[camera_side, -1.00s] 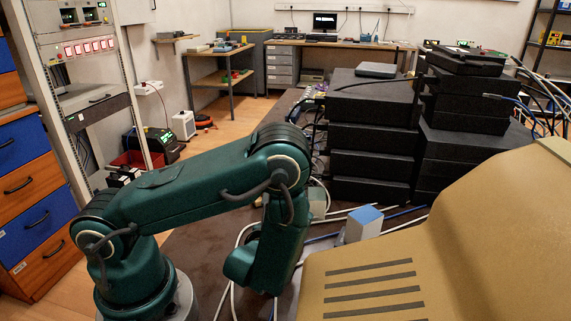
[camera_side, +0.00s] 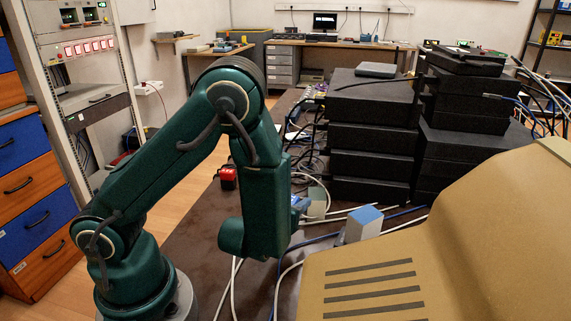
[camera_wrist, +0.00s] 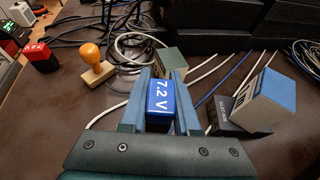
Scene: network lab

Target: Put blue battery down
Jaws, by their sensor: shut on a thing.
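The blue battery (camera_wrist: 160,103), marked "7.2 V", is between the two fingers of my gripper (camera_wrist: 160,95) in the wrist view. My gripper is shut on it. The table surface (camera_wrist: 60,115) lies below, and I cannot tell whether the battery touches it. In the side view my forearm covers most of the gripper. Only a small blue part (camera_side: 299,204) shows at the forearm's right edge, and I cannot tell whether it is battery or finger.
A grey-green block (camera_wrist: 169,62) stands just beyond the battery. A box with a blue face (camera_wrist: 265,98) and a dark block (camera_wrist: 222,118) are on the right. A red battery (camera_wrist: 40,57) and an orange-knobbed stamp (camera_wrist: 92,62) stand on the left. Cables (camera_wrist: 215,65) run behind.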

